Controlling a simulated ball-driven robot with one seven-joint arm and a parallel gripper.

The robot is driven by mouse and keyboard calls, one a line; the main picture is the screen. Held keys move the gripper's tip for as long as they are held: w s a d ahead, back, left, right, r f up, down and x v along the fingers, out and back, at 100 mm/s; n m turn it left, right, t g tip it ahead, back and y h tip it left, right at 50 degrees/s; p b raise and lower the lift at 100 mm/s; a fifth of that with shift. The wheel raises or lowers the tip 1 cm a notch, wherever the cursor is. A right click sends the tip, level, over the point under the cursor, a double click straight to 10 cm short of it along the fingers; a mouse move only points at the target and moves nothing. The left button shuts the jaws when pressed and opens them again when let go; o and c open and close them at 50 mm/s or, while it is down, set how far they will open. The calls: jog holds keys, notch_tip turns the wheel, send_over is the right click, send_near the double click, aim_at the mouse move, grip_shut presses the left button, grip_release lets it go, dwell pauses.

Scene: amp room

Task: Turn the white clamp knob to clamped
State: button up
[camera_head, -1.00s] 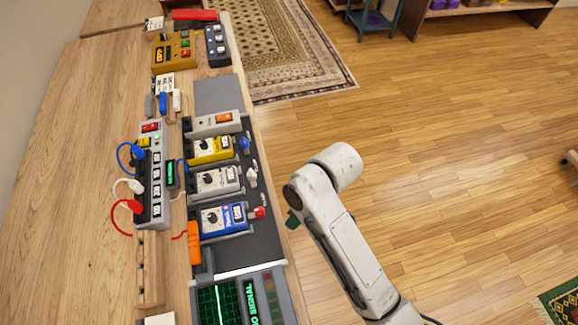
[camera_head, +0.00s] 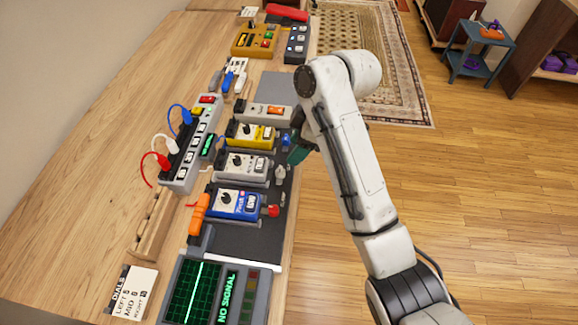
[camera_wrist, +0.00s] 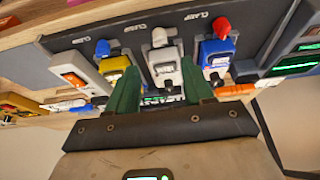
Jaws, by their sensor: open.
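The white clamp knob (camera_head: 280,173) sits at the right end of the middle, white pedal (camera_head: 243,167). In the wrist view the white knob (camera_wrist: 159,37) is at the top centre, in front of the white pedal (camera_wrist: 163,62). My gripper (camera_head: 298,152) is by the bench edge, near the white knob, partly hidden by my arm. In the wrist view its two green fingers (camera_wrist: 160,82) are apart and empty, pointing toward the white pedal. The knob lies beyond the fingertips, with no visible contact.
A blue knob (camera_head: 286,140) by the yellow pedal (camera_head: 252,135) and a red knob (camera_head: 273,211) by the blue pedal (camera_head: 236,204) flank the white one. A "NO SIGNAL" screen (camera_head: 207,290) and power strip (camera_head: 190,150) stand nearby.

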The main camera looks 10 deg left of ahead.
aim_at(281, 169)
jog(key=x, duration=0.9)
jog(key=shift+s+f, duration=0.1)
jog(key=shift+f, duration=0.15)
jog(key=shift+c, duration=0.4)
grip_shut()
